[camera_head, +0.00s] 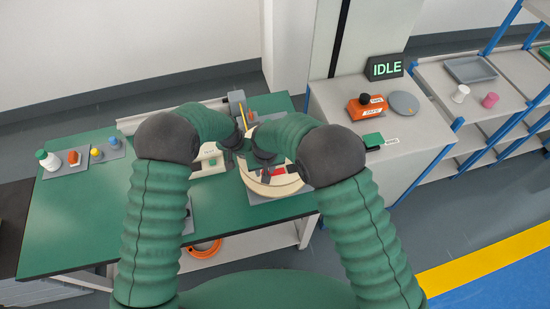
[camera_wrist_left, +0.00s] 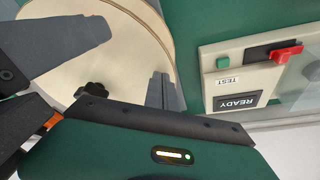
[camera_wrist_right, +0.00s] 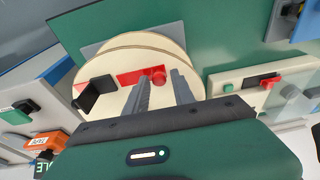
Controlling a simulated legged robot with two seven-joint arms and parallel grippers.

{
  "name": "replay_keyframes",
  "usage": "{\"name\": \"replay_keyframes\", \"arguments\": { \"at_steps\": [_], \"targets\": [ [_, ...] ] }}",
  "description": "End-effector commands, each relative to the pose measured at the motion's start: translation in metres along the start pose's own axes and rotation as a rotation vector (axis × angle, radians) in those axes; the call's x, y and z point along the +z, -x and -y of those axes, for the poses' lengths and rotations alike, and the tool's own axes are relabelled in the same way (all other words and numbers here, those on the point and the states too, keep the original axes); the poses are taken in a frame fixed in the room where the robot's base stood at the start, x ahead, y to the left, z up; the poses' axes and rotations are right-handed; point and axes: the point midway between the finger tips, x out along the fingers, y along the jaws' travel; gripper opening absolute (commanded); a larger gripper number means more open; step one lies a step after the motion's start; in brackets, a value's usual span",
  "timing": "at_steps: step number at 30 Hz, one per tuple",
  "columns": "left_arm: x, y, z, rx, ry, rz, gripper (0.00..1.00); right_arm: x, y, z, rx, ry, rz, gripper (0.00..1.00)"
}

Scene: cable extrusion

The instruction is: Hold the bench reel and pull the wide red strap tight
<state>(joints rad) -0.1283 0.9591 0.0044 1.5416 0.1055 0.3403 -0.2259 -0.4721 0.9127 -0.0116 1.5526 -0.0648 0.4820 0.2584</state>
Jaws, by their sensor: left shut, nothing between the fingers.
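The bench reel is a cream disc that shows in the head view (camera_head: 272,188), the left wrist view (camera_wrist_left: 125,35) and the right wrist view (camera_wrist_right: 115,58). My left gripper (camera_wrist_left: 165,78) is shut and empty over the reel face, beside a black knob (camera_wrist_left: 95,89). My arms hide part of the reel in the head view.
A pale test unit (camera_wrist_right: 255,84) with a green button and red lever stands beside the reel. Bottles and small parts sit on a tray (camera_head: 80,162) at the left of the green bench (camera_head: 75,215). A side cabinet carries an orange device (camera_head: 367,110) and an IDLE sign (camera_head: 385,68).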

Motion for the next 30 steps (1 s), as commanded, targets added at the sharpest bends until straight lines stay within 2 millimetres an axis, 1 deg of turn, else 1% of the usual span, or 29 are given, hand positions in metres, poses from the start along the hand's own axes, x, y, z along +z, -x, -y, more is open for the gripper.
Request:
{"name": "replay_keyframes", "arguments": {
  "at_steps": [1, 2, 11, 30],
  "targets": [
    [0.009, -0.005, -0.003, 0.006, -0.001, 0.021, 0.0, 0.0, -0.001, 0.0, 0.0, 0.0, 0.0, 0.38],
    [0.009, -0.005, -0.003, 0.006, -0.001, 0.021, 0.0, 0.0, -0.001, -0.001, 0.0, 0.0, 0.0, 0.4],
    [0.009, -0.005, -0.003, 0.005, -0.001, 0.021, 0.0, -0.001, 0.001, -0.001, 0.001, 0.0, -0.002, 0.4],
    [0.009, -0.005, -0.002, 0.005, -0.001, 0.021, 0.0, -0.013, 0.06, -0.001, 0.0, 0.0, -0.003, 0.4]
  ]
}}
